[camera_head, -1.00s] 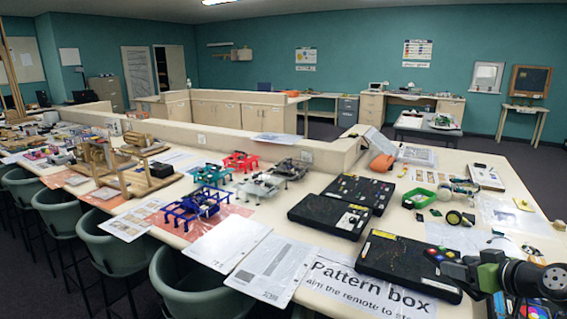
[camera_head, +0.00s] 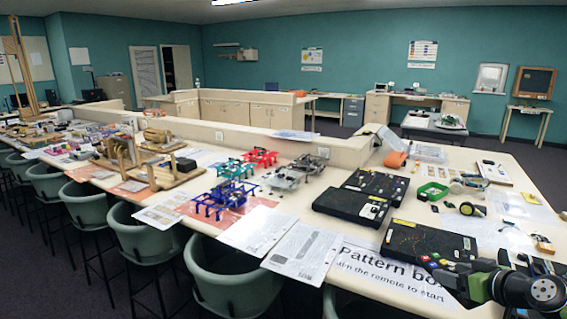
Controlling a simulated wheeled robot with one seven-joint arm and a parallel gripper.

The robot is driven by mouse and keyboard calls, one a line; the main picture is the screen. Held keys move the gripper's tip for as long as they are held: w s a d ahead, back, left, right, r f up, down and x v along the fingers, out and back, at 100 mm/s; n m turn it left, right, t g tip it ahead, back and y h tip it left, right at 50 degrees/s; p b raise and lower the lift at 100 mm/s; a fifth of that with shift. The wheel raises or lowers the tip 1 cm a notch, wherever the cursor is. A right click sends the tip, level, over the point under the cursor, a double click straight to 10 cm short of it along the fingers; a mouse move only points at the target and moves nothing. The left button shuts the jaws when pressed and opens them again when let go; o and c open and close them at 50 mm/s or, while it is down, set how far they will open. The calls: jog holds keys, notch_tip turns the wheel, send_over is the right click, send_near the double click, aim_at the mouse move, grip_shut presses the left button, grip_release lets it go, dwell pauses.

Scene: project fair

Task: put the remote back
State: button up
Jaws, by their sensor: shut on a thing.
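My gripper (camera_head: 452,273) is at the lower right, at the end of my black and green arm. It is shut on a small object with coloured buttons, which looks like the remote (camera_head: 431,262). The remote shows in front of the near black pattern box (camera_head: 412,241); I cannot tell whether it touches the box. The fingers and the rest of the remote are hard to make out. The white "Pattern box" sign (camera_head: 370,266) lies on the bench in front of that box, partly covered by my arm.
Two more black boxes (camera_head: 350,207) (camera_head: 375,184) lie behind. Blue (camera_head: 222,201), teal and red frames stand left of the boxes. Green chairs (camera_head: 232,275) line the bench's near edge.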

jog(key=a+f+m+h, duration=0.2)
jog(key=a+f, duration=2.2)
jog(key=a, duration=0.4)
jog(key=shift+s+a+f, duration=0.25)
jog(key=shift+s+a, duration=0.1)
jog(key=shift+s, duration=0.05)
jog(key=shift+f, duration=0.1)
jog(key=shift+d, duration=0.1)
